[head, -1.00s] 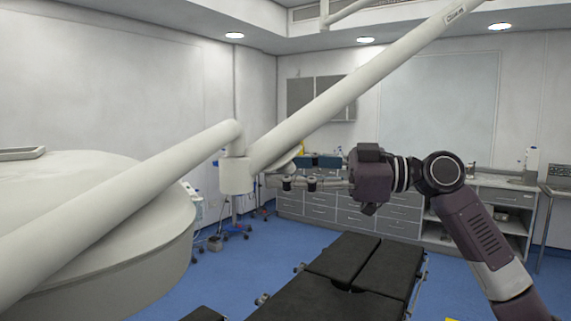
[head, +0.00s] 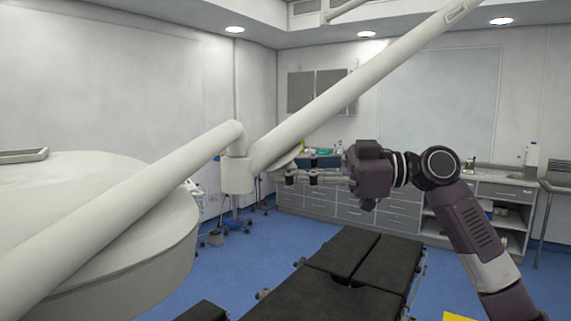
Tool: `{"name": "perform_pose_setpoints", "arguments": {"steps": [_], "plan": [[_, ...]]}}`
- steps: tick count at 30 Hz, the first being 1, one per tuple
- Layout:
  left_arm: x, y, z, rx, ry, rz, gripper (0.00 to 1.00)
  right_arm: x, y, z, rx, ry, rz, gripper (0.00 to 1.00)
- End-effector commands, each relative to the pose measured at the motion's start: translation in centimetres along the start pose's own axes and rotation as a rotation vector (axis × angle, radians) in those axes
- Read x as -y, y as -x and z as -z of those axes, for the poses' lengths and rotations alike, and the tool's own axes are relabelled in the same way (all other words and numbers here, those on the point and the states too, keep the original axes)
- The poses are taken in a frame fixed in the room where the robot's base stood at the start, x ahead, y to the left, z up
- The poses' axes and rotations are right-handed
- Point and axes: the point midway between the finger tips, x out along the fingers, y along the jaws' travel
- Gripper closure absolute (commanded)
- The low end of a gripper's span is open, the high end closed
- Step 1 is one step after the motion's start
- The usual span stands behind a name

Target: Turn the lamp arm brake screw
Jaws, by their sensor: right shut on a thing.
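The white lamp arm has a long upper tube (head: 355,92) and a lower tube (head: 120,210). They meet at a cylindrical joint (head: 237,176) left of the picture's middle. My right gripper (head: 284,177) reaches in from the right, its thin fingers pointing left at the joint's right side. It is shut on the lamp arm brake screw, which is too small and covered to make out by itself. The big round lamp head (head: 150,262) fills the left. My left gripper is not in view.
A black padded operating table (head: 345,255) stands below my right arm. Grey drawer cabinets (head: 320,200) and a counter line the back wall.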

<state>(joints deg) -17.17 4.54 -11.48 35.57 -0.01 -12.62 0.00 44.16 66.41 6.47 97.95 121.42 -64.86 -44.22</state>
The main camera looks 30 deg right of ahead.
Motion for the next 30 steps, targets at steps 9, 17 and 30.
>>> {"name": "perform_pose_setpoints", "arguments": {"steps": [9,17,30], "plan": [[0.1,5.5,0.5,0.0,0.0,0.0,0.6,-0.3,-0.1,1.1,-0.008,-0.111,0.223,1.0],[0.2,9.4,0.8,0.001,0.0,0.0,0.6,-0.2,-0.1,1.1,-0.008,-0.219,0.445,1.0],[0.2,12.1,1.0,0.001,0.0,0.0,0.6,0.0,0.1,0.4,-0.001,-0.334,0.681,1.0]]}}
